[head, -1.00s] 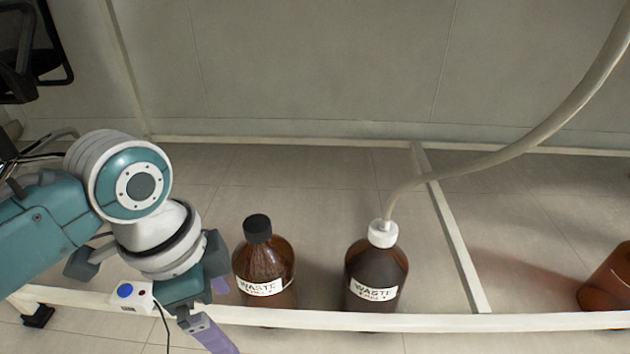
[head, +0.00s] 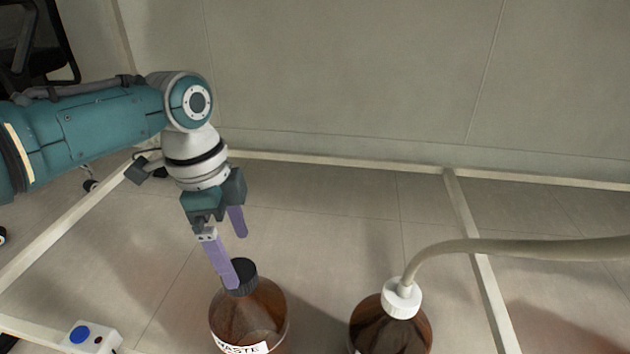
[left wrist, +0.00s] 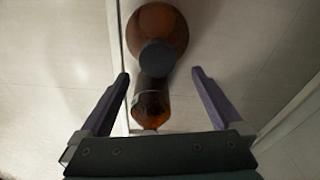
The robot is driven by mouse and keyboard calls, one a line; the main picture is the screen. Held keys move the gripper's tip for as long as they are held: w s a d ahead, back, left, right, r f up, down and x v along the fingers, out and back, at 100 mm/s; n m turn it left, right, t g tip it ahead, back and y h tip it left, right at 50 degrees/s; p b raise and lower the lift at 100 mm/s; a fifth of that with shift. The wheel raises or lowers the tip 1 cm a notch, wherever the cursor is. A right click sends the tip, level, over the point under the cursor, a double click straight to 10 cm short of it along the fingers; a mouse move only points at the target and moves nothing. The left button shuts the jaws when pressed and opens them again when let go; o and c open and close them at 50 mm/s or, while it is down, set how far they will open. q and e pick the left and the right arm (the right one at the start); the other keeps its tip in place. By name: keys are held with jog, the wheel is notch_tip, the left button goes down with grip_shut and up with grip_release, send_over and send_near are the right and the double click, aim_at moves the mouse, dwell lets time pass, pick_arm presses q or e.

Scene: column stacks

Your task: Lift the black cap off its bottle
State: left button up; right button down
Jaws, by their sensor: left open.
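The black cap (head: 241,276) sits on a brown waste bottle (head: 240,322), standing upright at the bottom of the head view. My left gripper (head: 237,262) is open and empty, its purple fingers pointing down around the cap's place. The near finger covers part of the cap; the far finger ends behind and above it in the picture. In the left wrist view the dark cap (left wrist: 158,57) lies just beyond the open fingertips, roughly centred between them, against the round brown bottle (left wrist: 158,20). I cannot tell whether a finger touches the cap. My right gripper is out of view.
A second brown bottle (head: 385,332) with a white cap (head: 401,298) and a hose (head: 520,249) stands to the right. Pale frame bars (head: 480,260) surround the area. A white box with a blue button (head: 92,338) is at the lower left. Another brown shape (left wrist: 150,108) shows between the fingers.

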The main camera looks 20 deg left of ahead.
aim_at(237, 271)
pick_arm(q)
jog(key=f+b, duration=0.2)
jog(key=f, duration=0.1)
jog(key=f+b, duration=0.1)
jog(key=shift+s+a+f+b, duration=0.1)
jog(key=shift+s+f+b, duration=0.2)
jog(key=shift+s+f, duration=0.05)
jog(key=shift+w+r, duration=0.2)
jog(key=shift+c, duration=0.6)
jog(key=shift+s, duration=0.1)
jog(key=c, duration=1.2)
